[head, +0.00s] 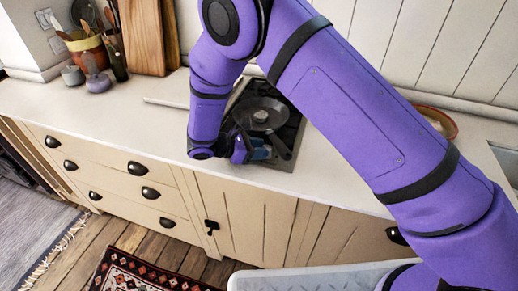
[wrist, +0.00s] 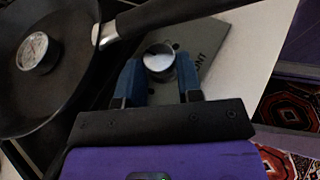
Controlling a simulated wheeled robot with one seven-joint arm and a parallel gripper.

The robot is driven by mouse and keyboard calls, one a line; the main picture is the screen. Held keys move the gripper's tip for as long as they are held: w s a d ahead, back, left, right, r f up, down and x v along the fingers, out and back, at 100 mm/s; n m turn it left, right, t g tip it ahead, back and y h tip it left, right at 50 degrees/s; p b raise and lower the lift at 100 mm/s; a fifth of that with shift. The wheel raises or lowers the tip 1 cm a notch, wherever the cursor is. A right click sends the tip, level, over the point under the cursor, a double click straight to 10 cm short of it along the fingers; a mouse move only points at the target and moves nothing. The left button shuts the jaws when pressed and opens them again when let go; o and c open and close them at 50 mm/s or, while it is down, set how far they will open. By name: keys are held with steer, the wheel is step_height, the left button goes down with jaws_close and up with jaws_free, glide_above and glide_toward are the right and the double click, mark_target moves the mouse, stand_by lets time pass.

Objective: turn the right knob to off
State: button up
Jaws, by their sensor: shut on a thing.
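In the wrist view, a round knob (wrist: 158,61) with a pale top and dark side stands on a grey panel (wrist: 208,58) with the letters "ONT" visible. My gripper (wrist: 159,75) has its two blue fingers on either side of this knob and is shut on it. It is the only knob I can make out on the panel, and I cannot read its setting. In the head view, my gripper (head: 258,149) is at the front of the dark cooktop (head: 287,146), and the knob is hidden there.
In the head view, pots of utensils (head: 88,50) stand at the back left. The left counter (head: 110,110) is clear.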

steer(key=o, duration=0.9)
steer(key=v, duration=1)
steer(key=shift+s+a+r, duration=0.1)
steer(key=shift+a+r, duration=0.05)
steer(key=shift+a, duration=0.2)
steer(key=s+d+r+m+g+y, duration=0.15)
steer(key=d+r+m+y, duration=0.3)
steer(key=d+r, duration=0.8)
steer(key=s+d+r+m+g+y, duration=0.1)
steer(key=d+r+m+g+y, duration=0.35)
steer(key=d+r, duration=0.75)
steer(key=s+d+r+m+t+y, duration=0.1)
steer(key=s+d+r+m+t, duration=0.1)
steer(key=s+d+m, duration=0.2)
steer(key=s+d+r+m+t+y, duration=0.1)
steer(key=s+d+r+m+t, duration=0.2)
steer(key=s, duration=0.7)
steer(key=s+d+r+m+t+y, duration=0.2)
steer(key=s+d+r+m, duration=0.1)
steer(key=s+d+m, duration=0.2)
steer(key=shift+s+d+t, duration=0.2)
steer(key=shift+s+d, duration=0.1)
steer(key=shift+s, duration=0.3)
steer(key=shift+s+d+t, duration=0.2)
steer(key=shift+s+d, duration=0.15)
steer(key=shift+s, duration=0.25)
